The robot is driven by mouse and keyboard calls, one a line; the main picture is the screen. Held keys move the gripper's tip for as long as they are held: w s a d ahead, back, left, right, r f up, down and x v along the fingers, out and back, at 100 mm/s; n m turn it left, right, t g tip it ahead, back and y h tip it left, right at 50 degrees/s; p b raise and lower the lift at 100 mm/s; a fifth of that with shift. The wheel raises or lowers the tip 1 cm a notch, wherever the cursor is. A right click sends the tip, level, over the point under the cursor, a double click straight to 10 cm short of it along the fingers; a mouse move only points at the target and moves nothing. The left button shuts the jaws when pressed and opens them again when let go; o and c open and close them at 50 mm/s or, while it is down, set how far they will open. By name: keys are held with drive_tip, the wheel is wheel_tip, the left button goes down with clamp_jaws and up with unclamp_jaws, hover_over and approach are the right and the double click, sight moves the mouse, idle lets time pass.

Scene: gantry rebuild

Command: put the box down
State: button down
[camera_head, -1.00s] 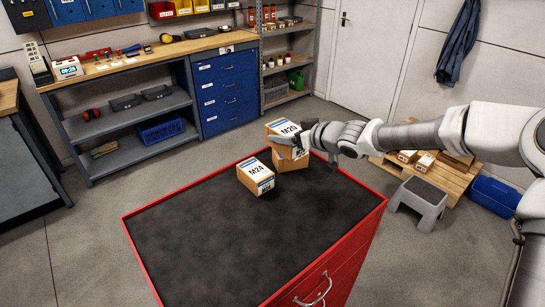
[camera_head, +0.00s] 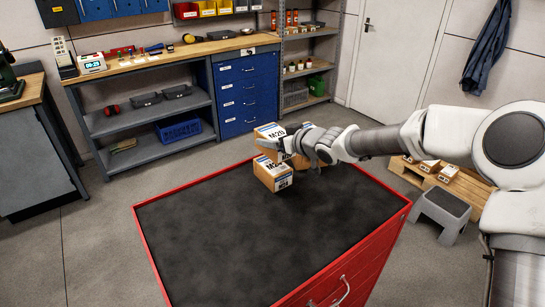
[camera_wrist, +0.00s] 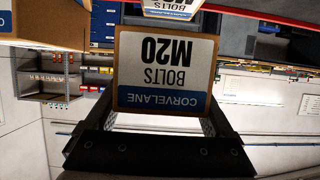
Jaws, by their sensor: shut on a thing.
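The box, brown with a white M20 label (camera_head: 268,131), is in my gripper (camera_head: 283,146) above the far part of the red cabinet's black top (camera_head: 220,235). In the wrist view the M20 box (camera_wrist: 165,72) fills the space between the fingers, its label upside down. A brown box labelled M24 (camera_head: 272,175) stands on the black top just in front of and below it. Another brown box (camera_head: 299,162) shows behind my gripper, partly hidden. The fingers hide part of the held box. I cannot tell how wide the gap beneath it is.
The near and left parts of the black top are clear. Behind stand a workbench (camera_head: 160,56), blue drawers (camera_head: 247,92) and shelves (camera_head: 308,70). A grey step stool (camera_head: 440,215) and a pallet with boxes (camera_head: 450,180) are on the right.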

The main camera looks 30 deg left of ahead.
drive_tip(key=shift+s+a+f, duration=0.1)
drive_tip(key=shift+a+f, duration=0.1)
drive_tip(key=shift+a, duration=0.25)
drive_tip(key=shift+f+b, duration=0.6)
drive_tip(key=shift+f, duration=1.3)
drive_tip(key=shift+f, duration=0.15)
unclamp_jaws()
drive_tip(key=shift+d+f, duration=0.1)
drive_tip(key=shift+d+r, duration=0.2)
drive_tip(key=shift+r, duration=0.05)
drive_tip(key=p+v, duration=0.1)
drive_tip(key=v, duration=1)
drive_tip(key=shift+s+d, duration=0.15)
drive_tip(key=shift+s, duration=0.15)
